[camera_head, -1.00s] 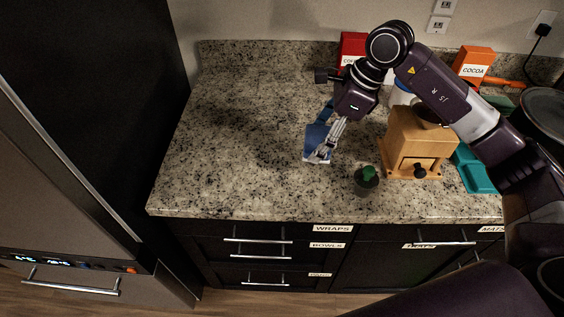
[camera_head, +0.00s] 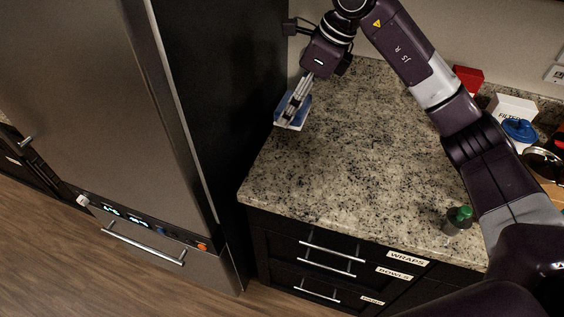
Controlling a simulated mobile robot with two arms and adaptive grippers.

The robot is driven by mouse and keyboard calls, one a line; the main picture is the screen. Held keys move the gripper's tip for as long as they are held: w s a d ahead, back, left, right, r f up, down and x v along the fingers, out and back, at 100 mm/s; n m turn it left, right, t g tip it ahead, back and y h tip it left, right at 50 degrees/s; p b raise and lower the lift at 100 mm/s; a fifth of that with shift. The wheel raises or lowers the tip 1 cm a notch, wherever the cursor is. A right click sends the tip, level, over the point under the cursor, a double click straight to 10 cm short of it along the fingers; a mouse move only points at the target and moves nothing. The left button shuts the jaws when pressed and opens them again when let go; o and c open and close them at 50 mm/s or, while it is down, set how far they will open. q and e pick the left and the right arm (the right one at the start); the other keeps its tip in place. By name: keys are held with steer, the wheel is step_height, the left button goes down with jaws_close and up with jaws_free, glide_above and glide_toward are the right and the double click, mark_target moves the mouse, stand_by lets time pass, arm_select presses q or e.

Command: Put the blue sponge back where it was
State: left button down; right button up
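The blue sponge (camera_head: 302,111), blue with a pale lower layer, is at the left edge of the granite counter, beside the dark side of the fridge. My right gripper (camera_head: 294,103) reaches down to it from above, its fingers shut on it. The fingers cover part of the sponge. I cannot tell whether the sponge touches the counter or hangs above it. My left gripper is not in view.
The granite counter (camera_head: 360,150) is clear across its left and middle. A dark jar with a green top (camera_head: 458,219) stands near the front edge. A red box (camera_head: 468,77) and a white filter box (camera_head: 511,108) stand at the back right. The fridge (camera_head: 120,100) borders the left.

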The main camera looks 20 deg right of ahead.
steer(key=p, duration=0.3)
glide_above(287, 167)
steer(key=s+d, duration=0.1)
step_height(287, 167, down, 13)
steer(key=shift+d+f, duration=0.1)
step_height(287, 167, down, 5)
steer(key=shift+p, duration=0.85)
steer(key=shift+f, duration=0.1)
steer(key=shift+f+b, duration=0.15)
steer(key=shift+b, duration=0.15)
steer(key=o, duration=1.1)
steer(key=shift+r, duration=0.2)
